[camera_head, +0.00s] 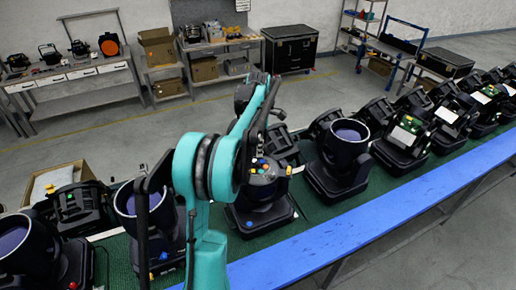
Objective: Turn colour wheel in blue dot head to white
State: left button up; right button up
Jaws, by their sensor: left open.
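The head with a blue dot (249,223) on its base stands on the green mat, right of my teal left arm. Its top is open and shows a colour wheel (264,171) with small filters, among them blue, red, yellow and green ones. Which filter is in the light path is too small to tell. My left gripper (262,128) is dark, seen edge-on above and behind the wheel; it is open and holds nothing that I can see. Part of it is hidden by my arm. My right gripper is out of view.
A similar head (343,150) stands to the right, and another (140,215) to the left, partly behind my arm. Several more heads continue along the row. A blue strip (350,220) edges the bench and is clear. A cardboard box (60,178) sits behind at left.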

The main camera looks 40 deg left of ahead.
aim_at(258, 162)
pick_arm(q)
jog(key=shift+a+f, duration=0.2)
jog(key=shift+f, duration=0.1)
notch_tip(258, 162, down, 7)
jog(key=shift+d+f+p, duration=0.1)
jog(key=shift+p, duration=0.35)
grip_shut()
